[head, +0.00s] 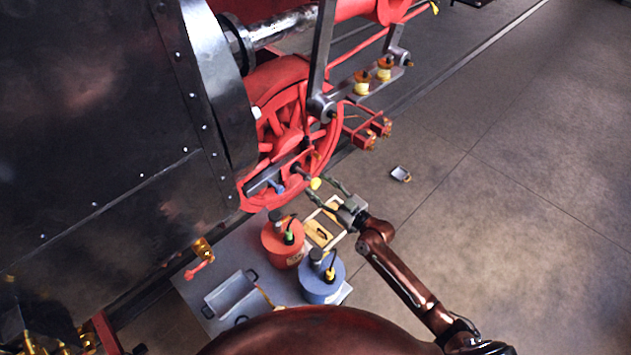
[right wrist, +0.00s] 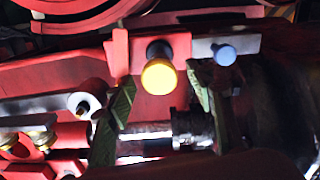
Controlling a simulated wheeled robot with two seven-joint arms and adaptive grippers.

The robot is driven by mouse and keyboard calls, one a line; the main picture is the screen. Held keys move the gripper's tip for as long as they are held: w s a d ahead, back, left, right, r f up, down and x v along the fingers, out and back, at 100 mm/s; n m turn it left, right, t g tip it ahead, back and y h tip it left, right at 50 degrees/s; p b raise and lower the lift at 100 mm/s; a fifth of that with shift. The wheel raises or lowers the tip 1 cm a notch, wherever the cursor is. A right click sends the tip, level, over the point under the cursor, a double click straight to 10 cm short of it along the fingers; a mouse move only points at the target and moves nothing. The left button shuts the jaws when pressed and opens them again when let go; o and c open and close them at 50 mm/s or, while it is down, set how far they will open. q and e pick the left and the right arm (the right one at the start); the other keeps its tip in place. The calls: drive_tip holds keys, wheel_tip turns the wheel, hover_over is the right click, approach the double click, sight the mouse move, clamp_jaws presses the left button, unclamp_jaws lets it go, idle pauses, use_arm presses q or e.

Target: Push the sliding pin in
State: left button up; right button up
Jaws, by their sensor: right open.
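A round yellow knob (head: 316,183) on a dark shaft sticks out of a red block beside the red wheel. It looks like the head of the sliding pin. In the right wrist view the yellow knob (right wrist: 160,77) is face-on, in front of its red block (right wrist: 181,50). My right gripper (head: 319,181) is open around the knob, one green finger on each side. The right wrist view shows gaps between both fingers (right wrist: 162,84) and the knob. A blue-headed pin (head: 280,190) sits to the left on a grey bar. My left gripper is not in view.
A grey board below holds a red can (head: 283,243), a blue can (head: 322,278), a grey tray (head: 231,296) and a wooden box (head: 323,229). A small white container (head: 400,173) lies on the floor. The floor at the right is mostly clear.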

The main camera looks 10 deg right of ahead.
sight(308, 177)
drive_tip(key=shift+x, duration=1.1)
clamp_jaws()
drive_tip(key=b+x, duration=0.1)
drive_tip(key=x, duration=0.4)
drive_tip(key=shift+w+f+b, duration=0.1)
drive_tip(key=shift+w+b, duration=0.05)
drive_tip(key=shift+b, duration=0.2)
drive_tip(key=shift+r, duration=0.25)
